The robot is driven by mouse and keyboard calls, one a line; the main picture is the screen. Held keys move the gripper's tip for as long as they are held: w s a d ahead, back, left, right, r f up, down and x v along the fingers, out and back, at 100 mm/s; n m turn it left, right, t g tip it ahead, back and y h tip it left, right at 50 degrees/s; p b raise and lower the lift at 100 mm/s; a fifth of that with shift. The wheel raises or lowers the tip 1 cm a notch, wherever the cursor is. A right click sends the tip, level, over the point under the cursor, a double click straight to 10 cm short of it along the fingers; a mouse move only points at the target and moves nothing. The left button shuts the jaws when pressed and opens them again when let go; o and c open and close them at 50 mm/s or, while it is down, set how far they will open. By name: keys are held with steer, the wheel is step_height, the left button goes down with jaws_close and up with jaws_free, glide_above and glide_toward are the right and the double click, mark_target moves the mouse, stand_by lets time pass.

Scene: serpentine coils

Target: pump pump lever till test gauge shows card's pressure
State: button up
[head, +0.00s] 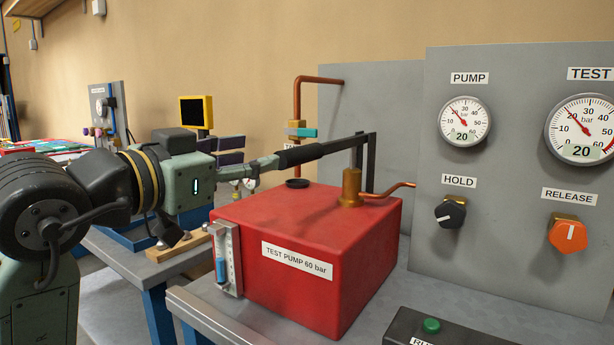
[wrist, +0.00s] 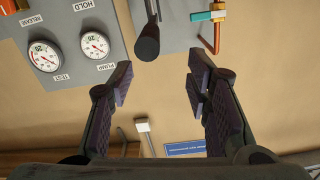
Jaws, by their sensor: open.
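The red test pump (head: 305,255), labelled TEST PUMP 60 bar, sits on the bench. Its pump lever (head: 330,148) reaches left from a black upright, with a dark grip at its end. My gripper (head: 250,172) is open at the grip's left end. In the wrist view the lever's grip (wrist: 147,42) shows beyond the open fingertips (wrist: 160,72), left of their middle; I cannot tell whether they touch it. The test gauge (head: 582,130) reads 20 bar, as in the wrist view (wrist: 44,56). The pump gauge (head: 464,122) also reads 20. I see no readable pressure card.
The grey panel (head: 515,220) carries a black HOLD knob (head: 450,212) and an orange RELEASE knob (head: 567,233). A copper pipe with a teal-handled valve (head: 301,132) rises behind the pump. A dark box with a green button (head: 431,325) lies in front.

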mark_target(296, 158)
steer(key=p+x, duration=0.1)
steer(key=x, duration=0.5)
steer(key=d+f+p+x, duration=0.1)
steer(key=x, duration=0.3)
steer(key=shift+s+f+p, duration=0.1)
steer(key=shift+s+p, duration=0.2)
steer(key=shift+s, duration=0.05)
steer(key=shift+c, duration=0.5)
jaws_close()
